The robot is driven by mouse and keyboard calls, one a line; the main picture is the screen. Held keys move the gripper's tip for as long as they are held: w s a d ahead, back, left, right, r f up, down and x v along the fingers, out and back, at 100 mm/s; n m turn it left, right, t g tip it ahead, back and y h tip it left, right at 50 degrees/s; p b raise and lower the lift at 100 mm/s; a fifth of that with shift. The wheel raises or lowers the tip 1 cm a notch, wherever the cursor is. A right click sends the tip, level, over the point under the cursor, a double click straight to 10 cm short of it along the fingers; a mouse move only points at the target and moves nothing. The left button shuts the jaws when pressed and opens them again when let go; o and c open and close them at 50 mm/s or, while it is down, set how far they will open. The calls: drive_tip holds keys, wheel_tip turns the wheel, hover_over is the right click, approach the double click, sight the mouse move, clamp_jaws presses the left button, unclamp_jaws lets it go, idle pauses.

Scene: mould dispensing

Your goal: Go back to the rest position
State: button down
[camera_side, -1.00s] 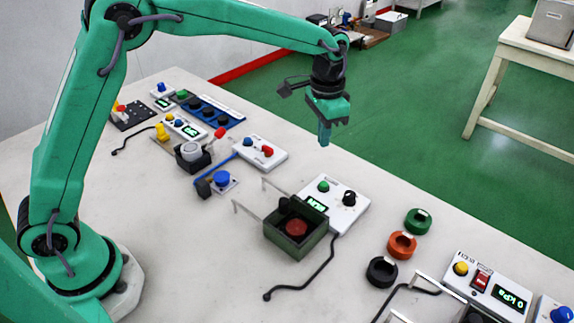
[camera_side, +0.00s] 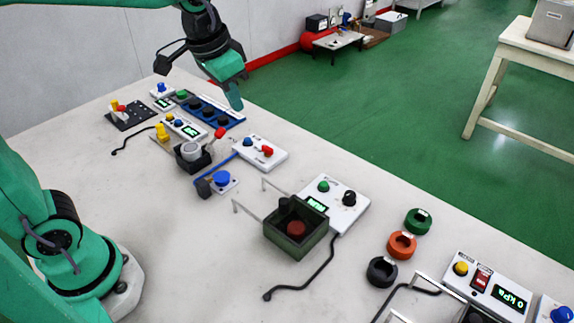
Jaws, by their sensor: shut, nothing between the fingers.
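My gripper (camera_side: 235,97) is at the upper left of the side view, above the far end of the table near the blue strip of black knobs. Its green fingers are together and hold nothing. It is tilted, pointing down and to the right. The green arm reaches it from the upper left, partly out of frame. The white table (camera_side: 190,270) lies below. No object touches the gripper.
A blue strip with black knobs (camera_side: 208,110) lies just below the gripper. A white panel with a red knob (camera_side: 260,152), a dark green box (camera_side: 296,245), green, orange and black rings (camera_side: 402,245) and a kPa panel (camera_side: 490,285) stand along the table.

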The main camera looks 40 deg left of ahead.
drive_tip(key=s+a+f+n+t, duration=0.1)
drive_tip(key=s+a, duration=0.1)
drive_tip(key=s, duration=0.4)
drive_tip(key=s+a+f+n+t, duration=0.1)
drive_tip(key=s+a, duration=0.2)
drive_tip(key=s, duration=0.4)
drive_tip(key=shift+s+f+n, duration=0.15)
drive_tip(key=shift+s+n, duration=0.15)
idle(5.6)
